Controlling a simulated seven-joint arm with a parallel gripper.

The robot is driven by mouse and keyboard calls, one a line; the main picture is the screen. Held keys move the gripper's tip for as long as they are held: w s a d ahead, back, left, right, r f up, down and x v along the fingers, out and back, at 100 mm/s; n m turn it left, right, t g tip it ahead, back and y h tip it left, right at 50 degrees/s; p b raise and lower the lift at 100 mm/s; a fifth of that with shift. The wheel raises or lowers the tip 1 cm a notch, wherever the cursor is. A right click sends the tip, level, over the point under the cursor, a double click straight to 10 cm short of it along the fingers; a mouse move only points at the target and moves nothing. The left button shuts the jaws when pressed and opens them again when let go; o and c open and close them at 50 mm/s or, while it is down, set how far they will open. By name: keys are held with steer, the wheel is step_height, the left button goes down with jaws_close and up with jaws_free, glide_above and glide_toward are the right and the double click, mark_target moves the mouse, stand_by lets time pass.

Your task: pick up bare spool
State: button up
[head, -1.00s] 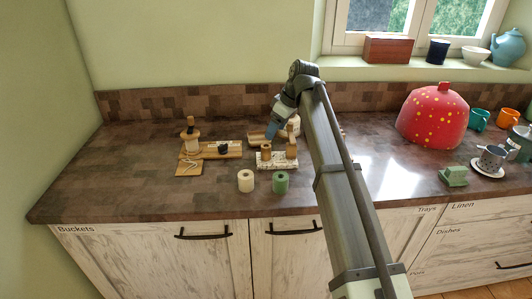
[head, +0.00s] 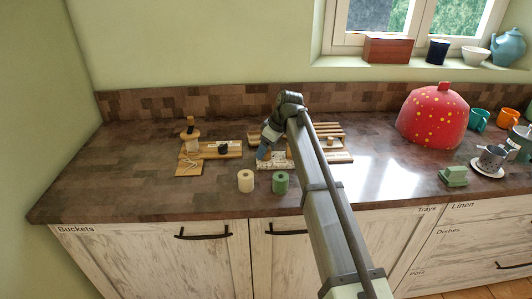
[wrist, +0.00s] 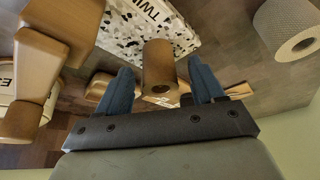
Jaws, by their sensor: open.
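A plain brown wooden cylinder with a dark hole in its end, which looks like the bare spool (wrist: 159,68), stands between my fingers in the wrist view. My gripper (wrist: 160,88) is open, with one blue finger on each side of it and gaps showing. Behind it lies a white speckled board (wrist: 128,32) with partly hidden lettering. In the head view my gripper (head: 264,152) is low over the left part of that speckled board (head: 272,164), and the spool is hidden there or too small to tell.
A cream roll (head: 246,181) and a green roll (head: 281,182) stand in front, near the counter edge. A wooden stand (head: 190,150) is to the left, and a slatted wooden rack (head: 328,128) is behind. The far left counter is clear.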

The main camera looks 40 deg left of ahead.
steer(key=shift+c, duration=0.2)
steer(key=c, duration=1)
steer(key=shift+r, duration=0.15)
steer(key=shift+c, duration=0.2)
step_height(320, 180, up, 10)
steer(key=shift+f, duration=0.1)
